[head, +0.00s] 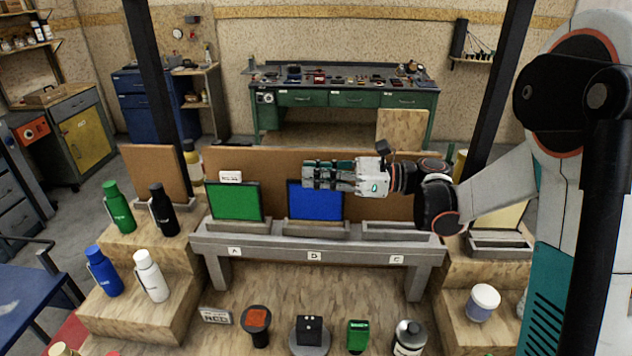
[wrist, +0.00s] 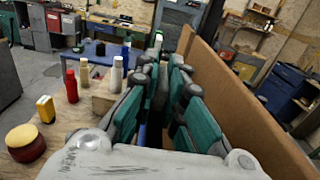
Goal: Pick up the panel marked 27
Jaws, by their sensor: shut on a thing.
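A blue panel (head: 315,207) stands upright in the middle slot of the grey stand, above the label that looks like B or D. A green panel (head: 236,203) stands in the left slot, above label A. The right holder (head: 398,231), above label C, holds no panel. No number 27 is readable on either panel. My gripper (head: 318,175) lies across the top of the blue panel from the right, shut on its upper edge and covering it. In the wrist view, the teal finger pads (wrist: 152,108) hide most of what is between them.
A brown board (head: 270,165) stands close behind the stand (head: 320,251). Bottles, such as a black one (head: 162,210), stand on wooden steps at left. Small items, including a green box (head: 357,336), sit in front. A white jar (head: 482,302) is at right.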

